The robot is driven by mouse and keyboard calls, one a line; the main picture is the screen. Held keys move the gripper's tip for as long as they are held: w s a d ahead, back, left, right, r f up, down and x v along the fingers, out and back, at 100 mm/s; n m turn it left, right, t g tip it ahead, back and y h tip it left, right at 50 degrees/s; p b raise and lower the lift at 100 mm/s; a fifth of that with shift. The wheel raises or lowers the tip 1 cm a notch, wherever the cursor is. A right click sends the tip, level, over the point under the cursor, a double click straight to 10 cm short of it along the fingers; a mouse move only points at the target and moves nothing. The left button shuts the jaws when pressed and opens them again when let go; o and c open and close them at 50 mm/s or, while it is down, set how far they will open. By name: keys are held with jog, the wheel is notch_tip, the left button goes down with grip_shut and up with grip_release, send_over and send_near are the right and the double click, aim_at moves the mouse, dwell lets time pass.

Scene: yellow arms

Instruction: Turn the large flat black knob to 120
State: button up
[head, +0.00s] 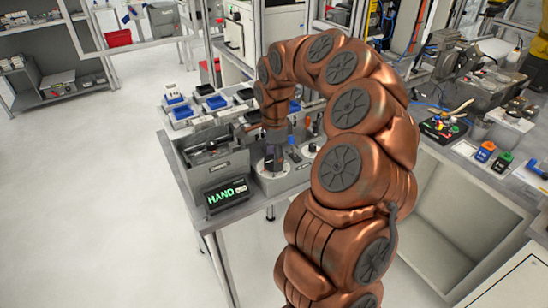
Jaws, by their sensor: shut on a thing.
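My gripper (274,158) points down at the grey panel box (283,184) on the table, over a round white dial (262,168). It is shut on the black knob at the middle of that dial. The fingers and the small size of the picture hide most of the knob, so its pointer and the number it stands at cannot be read. A second white dial (309,151) sits to the right on the same panel.
A black display (227,196) with green letters "HAND" stands at the box's front left. A grey bin (212,160) with tools is left of my gripper. Blue trays (182,112) stand behind. My copper arm covers the area to the right. Open floor lies at the left.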

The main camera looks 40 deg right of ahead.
jog(key=c, duration=0.4)
